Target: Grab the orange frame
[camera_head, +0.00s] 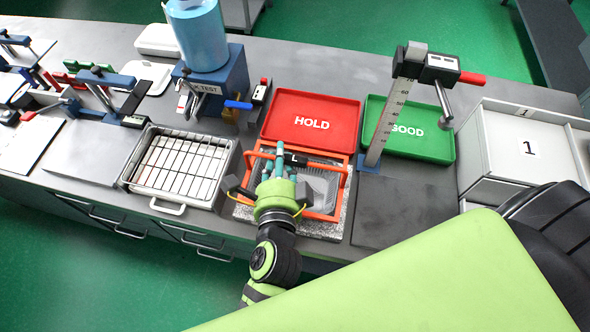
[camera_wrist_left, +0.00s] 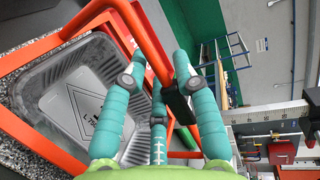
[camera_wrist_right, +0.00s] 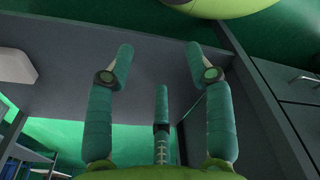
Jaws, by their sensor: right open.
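The orange frame (camera_head: 320,217) sits around a grey foil tray (camera_head: 322,186) near the bench's front edge. It has raised orange bars with black grips. My left gripper (camera_head: 279,163) is over its left half. In the left wrist view, an orange bar of the frame (camera_wrist_left: 146,38) with a black grip (camera_wrist_left: 176,107) passes between the teal fingers (camera_wrist_left: 161,64). The fingers are partly drawn in close to the bar, but firm contact is unclear. My right gripper (camera_wrist_right: 160,66) is open and empty, below bench height, seen only in its wrist view.
A red HOLD tray (camera_head: 312,107) lies behind the frame and a green GOOD tray (camera_head: 432,146) to its right. A wire basket (camera_head: 150,180) is left; white bins (camera_head: 475,160) are right. A dark mat (camera_head: 395,215) is bare.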

